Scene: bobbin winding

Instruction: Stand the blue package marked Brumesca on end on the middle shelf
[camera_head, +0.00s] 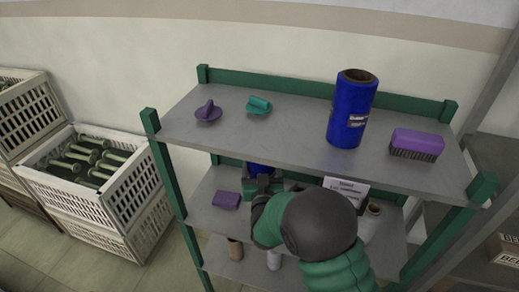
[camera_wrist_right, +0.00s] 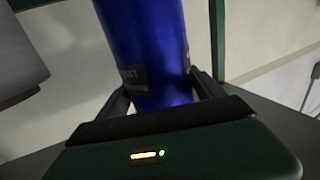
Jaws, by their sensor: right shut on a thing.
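A blue cylindrical package (camera_wrist_right: 148,50) with a dark label stands between the two fingers of my right gripper (camera_wrist_right: 163,94) in the right wrist view. The gripper is shut on it. In the head view, a small part of this blue package (camera_head: 259,170) shows under the top shelf's front edge, at the middle shelf (camera_head: 205,213). My right gripper (camera_head: 263,186) is in front of it there. The package looks about upright, but its base is hidden and I cannot tell whether it touches the shelf. Its label is too blurred to read. My left gripper is not in view.
Another blue package (camera_head: 352,112) stands upright on the top shelf (camera_head: 290,130), beside a purple brush (camera_head: 416,145). A purple block (camera_head: 226,200) lies left of my gripper on the middle shelf. A paper sign (camera_head: 346,190) and a roll (camera_head: 373,210) are to the right.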

